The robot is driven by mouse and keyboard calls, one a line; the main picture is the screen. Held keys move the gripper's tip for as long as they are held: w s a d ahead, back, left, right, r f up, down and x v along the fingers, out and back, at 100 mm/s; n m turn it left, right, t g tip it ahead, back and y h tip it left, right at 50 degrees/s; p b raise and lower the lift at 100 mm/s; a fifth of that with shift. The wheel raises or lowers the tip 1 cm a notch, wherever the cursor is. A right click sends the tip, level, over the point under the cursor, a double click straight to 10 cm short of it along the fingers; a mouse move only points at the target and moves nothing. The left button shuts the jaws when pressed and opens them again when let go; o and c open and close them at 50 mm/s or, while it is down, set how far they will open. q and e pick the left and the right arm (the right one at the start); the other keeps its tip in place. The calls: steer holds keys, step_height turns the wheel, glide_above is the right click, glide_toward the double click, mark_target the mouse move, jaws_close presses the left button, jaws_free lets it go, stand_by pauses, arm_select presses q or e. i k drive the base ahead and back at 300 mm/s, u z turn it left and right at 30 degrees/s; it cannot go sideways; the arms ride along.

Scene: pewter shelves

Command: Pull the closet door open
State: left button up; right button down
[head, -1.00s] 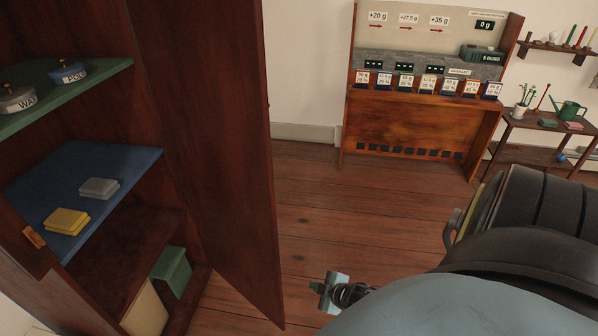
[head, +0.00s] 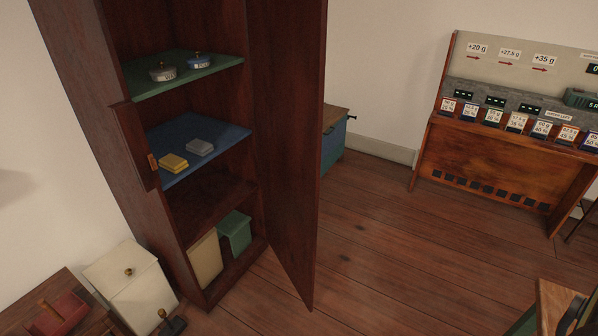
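The closet (head: 85,105) is tall, dark red-brown wood and stands left of centre in the head view. Its door (head: 285,130) is swung wide open to the right of the shelves. Inside, a green shelf (head: 222,68) holds two round lidded tins, and a blue shelf (head: 225,134) holds a yellow block (head: 173,162) and a grey block (head: 200,147). A small dark wooden panel (head: 133,140) sticks out at the closet's left front edge. Neither of my grippers shows in this view.
A cream bin (head: 206,262) and a green bin (head: 235,230) stand in the closet bottom. A cream box (head: 135,290) and a wooden tray (head: 60,312) are at lower left. A wooden stand with labels (head: 485,165) is at right. Floor between door and stand is clear.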

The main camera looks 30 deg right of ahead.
mark_target(287, 39)
steer(key=z, duration=0.2)
steer(key=i, duration=1.1)
steer(key=z, duration=0.7)
